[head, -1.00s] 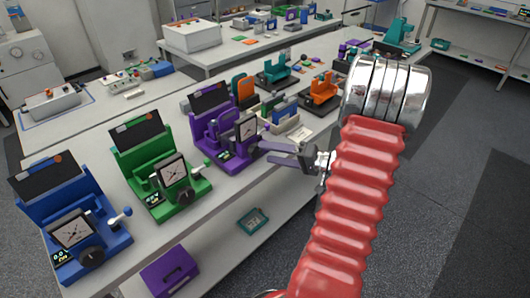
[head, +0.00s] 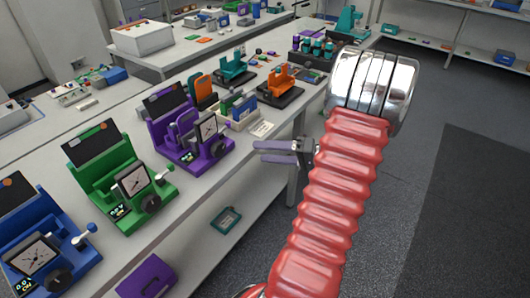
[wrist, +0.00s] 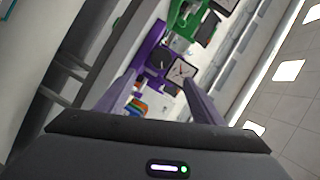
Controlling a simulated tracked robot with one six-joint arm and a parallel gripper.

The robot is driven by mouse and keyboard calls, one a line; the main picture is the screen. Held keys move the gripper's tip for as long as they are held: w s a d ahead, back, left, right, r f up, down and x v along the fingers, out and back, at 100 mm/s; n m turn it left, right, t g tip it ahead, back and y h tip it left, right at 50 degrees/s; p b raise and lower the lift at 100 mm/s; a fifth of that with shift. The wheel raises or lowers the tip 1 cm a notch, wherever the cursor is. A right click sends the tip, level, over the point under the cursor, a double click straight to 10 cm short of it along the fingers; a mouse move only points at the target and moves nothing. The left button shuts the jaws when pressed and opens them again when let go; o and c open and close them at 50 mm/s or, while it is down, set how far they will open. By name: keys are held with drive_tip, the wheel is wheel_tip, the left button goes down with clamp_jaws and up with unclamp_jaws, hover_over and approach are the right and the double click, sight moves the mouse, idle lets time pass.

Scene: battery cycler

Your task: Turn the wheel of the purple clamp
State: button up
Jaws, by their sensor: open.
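The purple clamp (head: 213,151) stands on the bench in the head view, right of the green one. It has a square white dial (head: 208,127) and a dark round wheel (head: 187,157) low on its front. My gripper (head: 257,152) is open and empty, to the right of the clamp and apart from it, in front of the bench edge. In the wrist view the purple clamp (wrist: 147,46) shows tilted beyond my two spread fingers (wrist: 160,92). Its dial and a dark round part, likely the wheel, show there between the fingers' lines.
A green clamp (head: 103,178) and a blue clamp (head: 40,225) stand to the left along the bench. Orange and teal devices (head: 277,84) stand behind to the right. A lower shelf holds a purple box (head: 147,279) and a teal tray (head: 226,220). The floor right is clear.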

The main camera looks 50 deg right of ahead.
drive_tip(key=w+a+r+n+g+y, duration=0.1)
drive_tip(key=a+n+g, duration=0.15)
drive_tip(key=a, duration=0.55)
drive_tip(key=w+a+r+n+g+y, duration=0.1)
drive_tip(key=w+a+r+g, duration=0.1)
drive_tip(key=a+g, duration=0.35)
drive_tip(key=w+a+r+n+g, duration=0.1)
drive_tip(key=a+g, duration=0.1)
drive_tip(key=a, duration=0.7)
drive_tip(key=s+a+r+n+h, duration=0.2)
drive_tip(key=s+a+r+h, duration=0.1)
drive_tip(key=a, duration=0.4)
drive_tip(key=s+a+r+n+h, duration=0.2)
drive_tip(key=s+a+r+h, duration=0.2)
drive_tip(key=a, duration=0.4)
drive_tip(key=shift+s+r+n+t+h, duration=0.25)
drive_tip(key=shift+s+n+t+h, duration=0.1)
drive_tip(key=shift+h, duration=0.15)
drive_tip(key=shift+a, duration=0.1)
